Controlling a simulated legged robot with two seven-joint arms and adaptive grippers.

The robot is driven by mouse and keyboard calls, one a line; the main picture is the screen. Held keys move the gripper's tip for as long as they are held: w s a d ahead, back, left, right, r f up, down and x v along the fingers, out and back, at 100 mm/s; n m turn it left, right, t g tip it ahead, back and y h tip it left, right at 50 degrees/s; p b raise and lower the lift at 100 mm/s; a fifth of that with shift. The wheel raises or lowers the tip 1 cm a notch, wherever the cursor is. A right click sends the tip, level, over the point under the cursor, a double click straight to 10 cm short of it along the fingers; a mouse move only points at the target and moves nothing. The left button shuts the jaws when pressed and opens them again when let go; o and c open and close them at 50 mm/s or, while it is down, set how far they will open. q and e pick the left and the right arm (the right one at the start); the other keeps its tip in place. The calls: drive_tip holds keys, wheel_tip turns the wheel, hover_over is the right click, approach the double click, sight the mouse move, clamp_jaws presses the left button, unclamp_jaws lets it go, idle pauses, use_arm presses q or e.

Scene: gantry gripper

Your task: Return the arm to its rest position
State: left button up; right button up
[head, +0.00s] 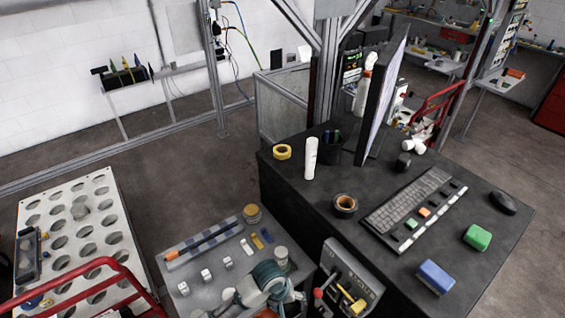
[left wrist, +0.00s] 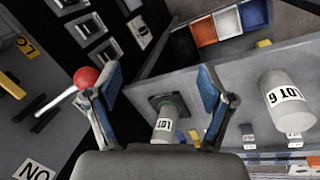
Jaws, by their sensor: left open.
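My left gripper (head: 272,280) shows at the bottom middle of the head view, low over the front right of the grey work panel (head: 190,262). In the left wrist view my left gripper (left wrist: 152,88) is open, its two blue-padded fingers wide apart. A small grey cylinder with a LOT label (left wrist: 165,122) stands on a dark square base, seen between the fingers and not gripped. A red-knobbed lever (left wrist: 84,78) appears close to the left finger. My right gripper is not in view.
In the head view, a control box (head: 345,280) with red and yellow levers stands right of my gripper. The black desk (head: 400,285) holds a monitor, keyboard and blocks. A perforated white table (head: 110,225) and red rail (head: 95,268) lie left. Open floor lies between.

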use_arm(q)
drive_tip(key=s+a+f+m+t+y, duration=0.15)
drive_tip(key=s+a+f, duration=0.25)
drive_tip(key=s+a, duration=0.55)
drive_tip(key=s+a+f+m+t+y, duration=0.1)
drive_tip(key=s+a+f+m+t, duration=0.15)
drive_tip(key=s+a, duration=0.75)
drive_tip(key=a+f+g+b, duration=0.1)
drive_tip(key=a+f, duration=0.1)
drive_tip(key=f, duration=1.3)
drive_tip(key=a+f+g, duration=0.1)
drive_tip(key=a+f, duration=0.1)
drive_tip(key=f, duration=1.2)
drive_tip(key=s+a+f+g, duration=0.1)
drive_tip(key=s+a+f, duration=0.1)
drive_tip(key=s+f, duration=1.3)
drive_tip(key=shift+s+a+f+b, duration=0.3)
drive_tip(key=shift+s+b, duration=0.05)
drive_tip(key=shift+s, duration=0.35)
